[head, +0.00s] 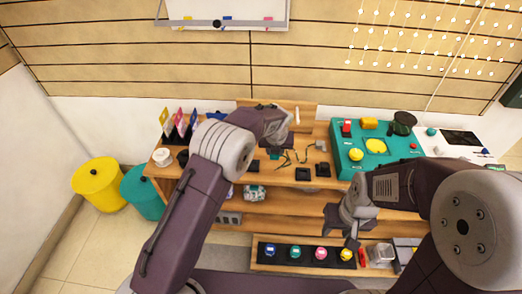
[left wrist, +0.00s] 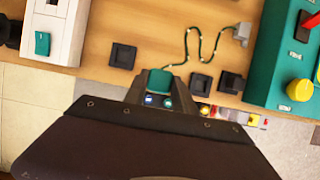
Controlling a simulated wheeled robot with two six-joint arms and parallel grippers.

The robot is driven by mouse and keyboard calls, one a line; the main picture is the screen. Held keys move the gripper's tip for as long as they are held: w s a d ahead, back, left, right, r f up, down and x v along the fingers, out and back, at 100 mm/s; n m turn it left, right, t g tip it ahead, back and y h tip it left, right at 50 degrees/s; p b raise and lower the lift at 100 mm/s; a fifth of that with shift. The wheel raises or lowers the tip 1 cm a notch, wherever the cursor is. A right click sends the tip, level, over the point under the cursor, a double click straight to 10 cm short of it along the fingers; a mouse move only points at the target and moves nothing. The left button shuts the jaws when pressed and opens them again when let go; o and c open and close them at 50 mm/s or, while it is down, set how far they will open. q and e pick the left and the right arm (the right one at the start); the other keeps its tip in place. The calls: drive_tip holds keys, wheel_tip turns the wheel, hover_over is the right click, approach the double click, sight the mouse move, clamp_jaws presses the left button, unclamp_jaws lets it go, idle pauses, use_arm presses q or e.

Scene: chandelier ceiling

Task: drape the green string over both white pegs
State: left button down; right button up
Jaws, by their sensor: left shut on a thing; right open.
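The thin green string (left wrist: 190,45) lies in a wavy line on the wooden table in the left wrist view. Its far end meets a small grey block (left wrist: 242,33). Its near end runs to my left gripper (left wrist: 160,85), which is shut on a teal-green piece at that end. In the head view the string (head: 286,158) shows just right of my left gripper (head: 277,140). A small white upright piece (head: 297,116) at the table's back may be a peg; I cannot make out two pegs. My right gripper (head: 350,228) is open and empty in front of the table.
Black square blocks (left wrist: 122,56) (left wrist: 200,82) (left wrist: 230,82) sit near the string. A teal box with knobs (head: 355,155) stands at the right. A white device (left wrist: 58,25) is at the left. A black tray of coloured knobs (head: 305,264) is low in front.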

use_arm(q)
drive_tip(key=shift+s+d+r, duration=0.35)
drive_tip(key=shift+d+r, duration=0.15)
drive_tip(key=shift+d, duration=0.3)
drive_tip(key=shift+w+p+v, duration=0.2)
drive_tip(key=shift+p+v, duration=1.25)
drive_tip(key=shift+p, duration=3.55)
use_arm(e)
wheel_tip(320, 180, up, 10)
drive_tip(key=shift+r, duration=0.15)
use_arm(q)
drive_tip(key=shift+r, duration=0.1)
